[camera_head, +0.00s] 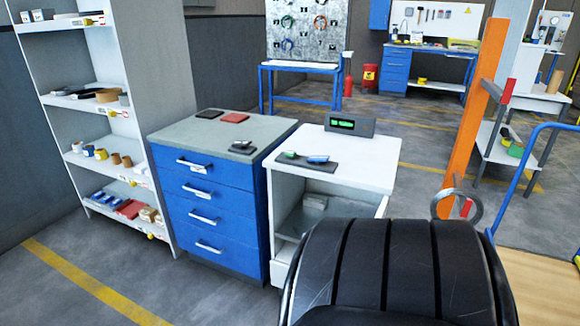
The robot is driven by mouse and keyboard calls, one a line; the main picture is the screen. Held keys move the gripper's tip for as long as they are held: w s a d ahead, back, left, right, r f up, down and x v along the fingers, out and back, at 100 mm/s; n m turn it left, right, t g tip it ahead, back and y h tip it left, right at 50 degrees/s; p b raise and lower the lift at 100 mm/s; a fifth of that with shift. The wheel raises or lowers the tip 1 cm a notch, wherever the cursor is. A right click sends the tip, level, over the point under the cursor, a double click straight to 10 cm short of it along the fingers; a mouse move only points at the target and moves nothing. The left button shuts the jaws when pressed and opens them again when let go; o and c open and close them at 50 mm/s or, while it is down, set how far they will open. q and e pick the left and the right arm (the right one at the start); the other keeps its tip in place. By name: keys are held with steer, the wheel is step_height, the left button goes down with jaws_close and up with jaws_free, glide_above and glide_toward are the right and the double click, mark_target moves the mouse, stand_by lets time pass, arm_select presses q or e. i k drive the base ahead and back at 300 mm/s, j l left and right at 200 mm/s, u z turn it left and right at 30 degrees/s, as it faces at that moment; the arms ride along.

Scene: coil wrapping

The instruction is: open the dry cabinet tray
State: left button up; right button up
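The white dry cabinet (368,160) stands in the middle, right of a blue drawer unit. A dark display box with green digits (350,124) sits on its top. Its upper front shows a grey recess, with a flat grey tray-like surface (298,222) inside and a small light object on it. I cannot tell whether this surface is the tray or how far out it sits. The lower right of the cabinet is hidden behind a large black banded rounded object. Neither of my grippers is in view.
The black banded object (390,270) fills the bottom right foreground. The blue drawer unit (215,210) has its drawers shut. A white shelf rack (95,105) stands left. An orange post (472,120) rises right. Grey floor (120,265) is clear at front left.

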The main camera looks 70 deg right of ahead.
mark_target(302, 219)
steer(key=i+z, duration=0.9)
steer(key=i+j+z, duration=0.2)
steer(key=z, duration=0.3)
steer(key=i+z, duration=0.2)
steer(key=z, duration=0.2)
steer(key=i+z, duration=0.15)
steer(key=z, duration=0.3)
steer(key=i+j+z, duration=0.1)
steer(key=z, duration=0.3)
steer(key=i+j+z, duration=0.2)
steer(key=z, duration=0.25)
